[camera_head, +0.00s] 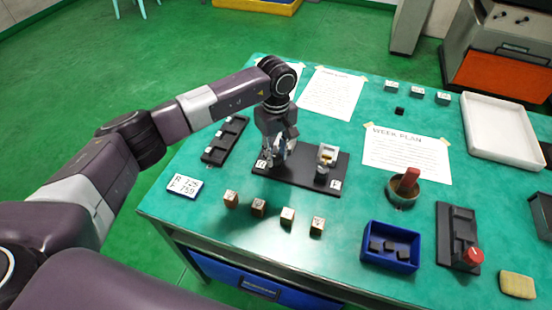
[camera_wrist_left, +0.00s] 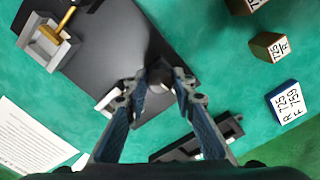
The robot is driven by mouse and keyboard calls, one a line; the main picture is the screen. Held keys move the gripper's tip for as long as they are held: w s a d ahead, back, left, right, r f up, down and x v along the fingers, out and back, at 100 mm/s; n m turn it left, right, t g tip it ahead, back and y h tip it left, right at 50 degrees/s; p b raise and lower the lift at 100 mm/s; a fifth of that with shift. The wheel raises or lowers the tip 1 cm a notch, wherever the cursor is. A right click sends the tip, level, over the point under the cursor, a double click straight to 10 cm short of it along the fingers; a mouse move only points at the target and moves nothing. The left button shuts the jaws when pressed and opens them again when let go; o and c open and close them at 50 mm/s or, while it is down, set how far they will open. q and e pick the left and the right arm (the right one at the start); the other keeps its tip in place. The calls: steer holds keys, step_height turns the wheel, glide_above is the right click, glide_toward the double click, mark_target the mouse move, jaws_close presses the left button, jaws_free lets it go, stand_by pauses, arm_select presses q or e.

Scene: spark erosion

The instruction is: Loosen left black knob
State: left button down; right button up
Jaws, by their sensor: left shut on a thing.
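The left black knob (camera_wrist_left: 160,74) sits on a dark base plate (camera_head: 300,178), which also shows in the left wrist view (camera_wrist_left: 110,45). My left gripper (camera_head: 276,158) points down over the plate's left end and hides most of the knob in the head view. In the left wrist view its two blue-grey fingers (camera_wrist_left: 161,88) stand on either side of the knob and are shut on it. A second knob (camera_head: 321,173) stands on the plate's right part. A metal block with a golden part (camera_wrist_left: 50,42) lies beside it. My right gripper is not in view.
Several small wooden cubes (camera_head: 287,216) stand in front of the plate. A black rack (camera_head: 226,140) lies left of it, with a labelled block (camera_head: 184,187) nearby. A blue bin (camera_head: 390,247) and a cup with a red handle (camera_head: 402,190) stand to the right.

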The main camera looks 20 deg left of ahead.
mark_target(276, 156)
arm_select(q)
steer(key=n+b, duration=0.2)
steer(key=n, duration=0.1)
steer(key=shift+f+n, duration=0.1)
steer(key=shift+n, duration=0.3)
steer(key=n+b, duration=0.2)
steer(key=n, duration=0.2)
steer(key=shift+n, duration=0.3)
steer(key=n+b, duration=0.2)
steer(key=n, duration=0.2)
steer(key=shift+w+r+n+b, duration=0.15)
steer(key=shift+n+b, duration=0.3)
steer(key=shift+n, duration=1.55)
steer(key=c, duration=1.6)
jaws_free()
step_height(276, 156, up, 12)
